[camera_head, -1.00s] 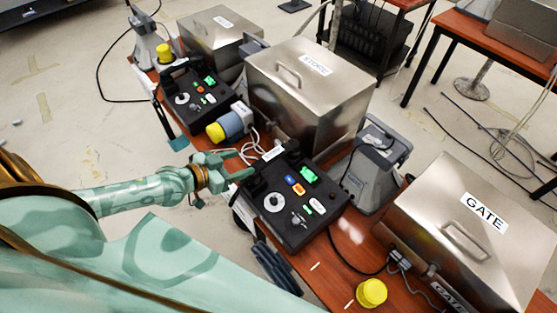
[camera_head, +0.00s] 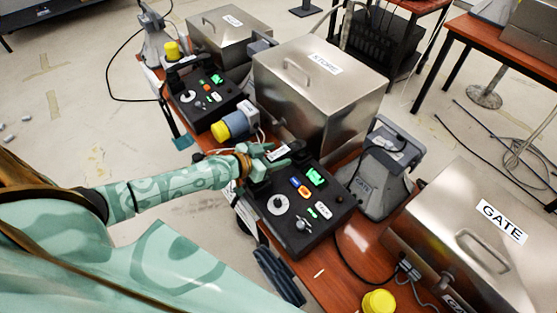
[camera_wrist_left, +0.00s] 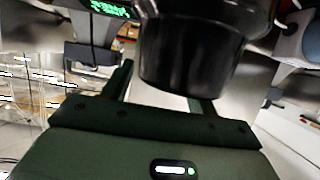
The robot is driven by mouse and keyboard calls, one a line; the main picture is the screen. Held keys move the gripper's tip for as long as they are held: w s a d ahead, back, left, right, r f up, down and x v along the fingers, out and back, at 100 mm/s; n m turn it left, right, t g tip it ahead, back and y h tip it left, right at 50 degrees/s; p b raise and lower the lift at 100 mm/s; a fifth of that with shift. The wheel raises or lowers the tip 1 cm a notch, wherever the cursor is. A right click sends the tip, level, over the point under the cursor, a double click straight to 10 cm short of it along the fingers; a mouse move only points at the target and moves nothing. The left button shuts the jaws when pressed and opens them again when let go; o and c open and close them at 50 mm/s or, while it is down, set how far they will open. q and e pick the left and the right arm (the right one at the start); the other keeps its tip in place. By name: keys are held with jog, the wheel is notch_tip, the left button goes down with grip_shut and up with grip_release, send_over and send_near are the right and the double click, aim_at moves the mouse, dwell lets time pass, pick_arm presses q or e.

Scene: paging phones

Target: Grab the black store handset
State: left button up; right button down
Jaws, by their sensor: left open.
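A black rounded piece, seemingly the end of the store handset (camera_wrist_left: 195,50), fills the upper middle of the left wrist view. In the head view most of it is hidden at my left gripper (camera_head: 282,157). That gripper is at the upper left end of a black phone console (camera_head: 292,238), in front of the metal box marked STORE (camera_head: 310,85). Its fingers are open, and in the left wrist view they (camera_wrist_left: 160,92) show on both sides below the black piece. Whether they touch it I cannot tell. My right gripper is not in view.
A second black console (camera_head: 203,100) and a yellow-capped grey cylinder (camera_head: 232,124) lie farther up the brown table. A grey cradle marked GATE (camera_head: 380,175) and a metal GATE box (camera_head: 480,235) stand to the right. A yellow cap (camera_head: 379,301) is at the bottom.

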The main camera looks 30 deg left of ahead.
aim_at(274, 156)
pick_arm(q)
jog(key=c, duration=1.2)
jog(key=shift+r, duration=0.1)
jog(key=shift+r+p, duration=0.25)
jog(key=shift+p, duration=0.05)
notch_tip(274, 156, up, 3)
jog(key=shift+f+p, duration=0.15)
jog(key=shift+p, duration=0.85)
jog(key=s+r+p, duration=0.2)
jog(key=s+r, duration=0.1)
jog(key=s, duration=0.1)
jog(key=s+d+r+p, duration=0.1)
jog(key=s+r+p, duration=0.2)
jog(key=s, duration=0.2)
jog(key=s+r+p, duration=0.2)
jog(key=s+r, duration=0.1)
jog(key=s, duration=0.2)
jog(key=shift+d+r+p, duration=0.25)
jog(key=shift+r+p, duration=0.1)
